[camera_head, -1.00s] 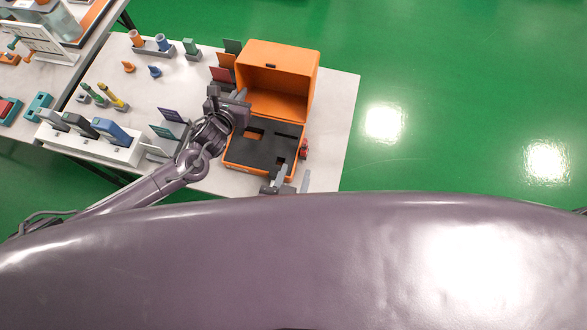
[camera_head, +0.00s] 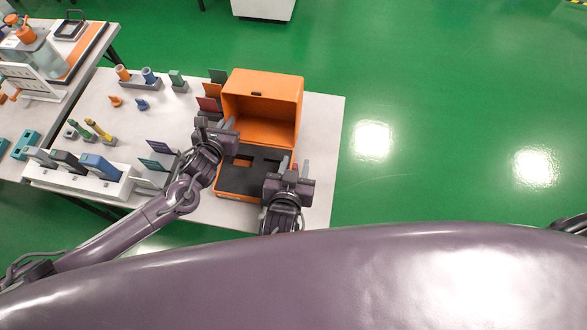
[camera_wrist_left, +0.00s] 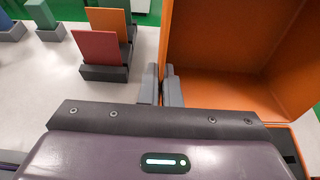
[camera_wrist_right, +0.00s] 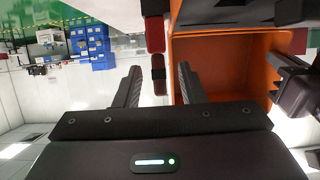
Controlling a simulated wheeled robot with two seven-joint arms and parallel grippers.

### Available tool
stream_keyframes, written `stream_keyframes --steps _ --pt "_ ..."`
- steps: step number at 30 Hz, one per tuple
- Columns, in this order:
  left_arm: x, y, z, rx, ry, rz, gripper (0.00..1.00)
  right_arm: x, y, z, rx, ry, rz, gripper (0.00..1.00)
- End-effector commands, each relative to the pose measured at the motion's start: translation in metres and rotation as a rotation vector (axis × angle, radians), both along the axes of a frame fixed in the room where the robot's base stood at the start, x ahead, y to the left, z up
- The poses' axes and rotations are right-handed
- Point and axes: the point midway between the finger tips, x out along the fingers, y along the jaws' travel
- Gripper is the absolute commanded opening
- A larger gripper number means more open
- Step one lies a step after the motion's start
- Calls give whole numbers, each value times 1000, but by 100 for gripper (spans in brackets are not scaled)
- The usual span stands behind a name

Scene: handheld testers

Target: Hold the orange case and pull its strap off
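The orange case (camera_head: 262,113) stands open on the table, its lid raised at the back and a dark foam insert in its base. My left gripper (camera_head: 229,123) is at the case's left side. In the left wrist view its fingers (camera_wrist_left: 161,86) are close together, one on each side of the case's left edge. My right gripper (camera_head: 296,166) is at the case's right side, covering its front right corner. In the right wrist view its fingers (camera_wrist_right: 157,88) are apart, with the red and dark strap (camera_wrist_right: 157,66) between them beside the orange wall. The strap is mostly hidden in the head view.
Coloured cards (camera_head: 208,104) stand in holders left of the case. A white rack with several handheld testers (camera_head: 99,163) lies further left. Small orange and blue parts are at the back left. The table's right edge is close to the case; green floor lies beyond.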

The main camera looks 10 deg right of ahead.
Motion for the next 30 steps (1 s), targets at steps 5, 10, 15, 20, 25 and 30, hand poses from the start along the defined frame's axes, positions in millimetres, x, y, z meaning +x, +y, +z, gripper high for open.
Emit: stream_keyframes --steps 5,10,15,20,25,30 --pt "0 0 0 0 1 -1 0 0 0 0 0 0 0 34" --pt "0 0 0 0 1 -1 0 0 0 0 0 0 0 12" --pt "0 0 0 0 1 -1 0 0 0 0 0 0 0 0" --pt "0 0 0 0 0 0 0 0 0 0 0 0 0 0" --pt "0 0 0 0 0 0 0 0 0 0 0 0 -1 0" --pt "0 0 0 0 1 0 0 0 0 4 1 -2 -1 0"
